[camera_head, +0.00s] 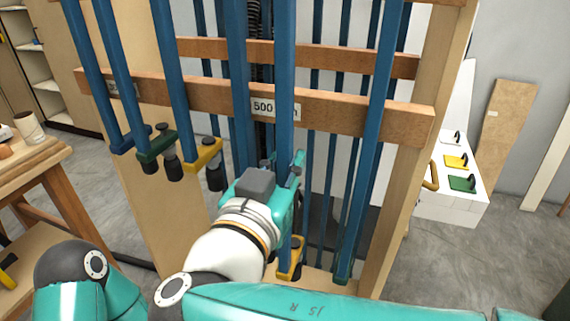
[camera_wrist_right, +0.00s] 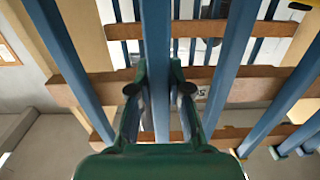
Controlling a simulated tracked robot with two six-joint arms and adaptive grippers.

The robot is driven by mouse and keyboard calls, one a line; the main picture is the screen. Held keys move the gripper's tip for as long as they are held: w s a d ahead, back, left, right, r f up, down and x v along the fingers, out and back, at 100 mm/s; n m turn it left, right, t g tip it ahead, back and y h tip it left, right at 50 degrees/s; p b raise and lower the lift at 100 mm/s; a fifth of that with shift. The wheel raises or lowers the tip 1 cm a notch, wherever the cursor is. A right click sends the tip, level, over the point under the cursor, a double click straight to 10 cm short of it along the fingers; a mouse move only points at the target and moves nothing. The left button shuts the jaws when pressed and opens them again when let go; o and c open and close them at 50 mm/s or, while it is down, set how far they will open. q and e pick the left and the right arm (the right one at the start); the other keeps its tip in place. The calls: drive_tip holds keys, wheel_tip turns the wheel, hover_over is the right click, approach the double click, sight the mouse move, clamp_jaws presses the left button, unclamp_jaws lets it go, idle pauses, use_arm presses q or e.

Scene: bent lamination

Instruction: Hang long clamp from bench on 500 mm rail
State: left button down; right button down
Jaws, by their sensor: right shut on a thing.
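My right gripper (camera_head: 291,172) is shut around the blue bar of a long clamp (camera_head: 286,75). In the right wrist view the two green fingers (camera_wrist_right: 159,88) sit on either side of this bar (camera_wrist_right: 155,45). The clamp stands nearly upright, in front of the wooden rail (camera_head: 350,114) with the "500" label (camera_head: 275,107). Its yellow lower end (camera_head: 290,262) shows below my gripper. Its top is out of frame, so I cannot tell whether it rests on the rack. My left gripper is not in view.
Several other blue clamps hang close by, left (camera_head: 176,80) and right (camera_head: 378,120) of the held one. The rack's wooden post (camera_head: 432,70) stands at the right. A workbench (camera_head: 40,165) is at the left, and a white block with coloured handles (camera_head: 450,205) is beyond the post.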

drive_tip(key=shift+w, duration=0.1)
drive_tip(key=shift+w+d+b, duration=0.2)
drive_tip(key=shift+w+b, duration=0.3)
drive_tip(key=shift+b+x, duration=0.6)
drive_tip(key=shift+x, duration=0.45)
drive_tip(key=shift+r, duration=0.15)
drive_tip(key=shift+f+b, duration=0.3)
drive_tip(key=shift+b, duration=0.1)
drive_tip(key=shift+f+b, duration=0.7)
drive_tip(key=shift+b, duration=0.4)
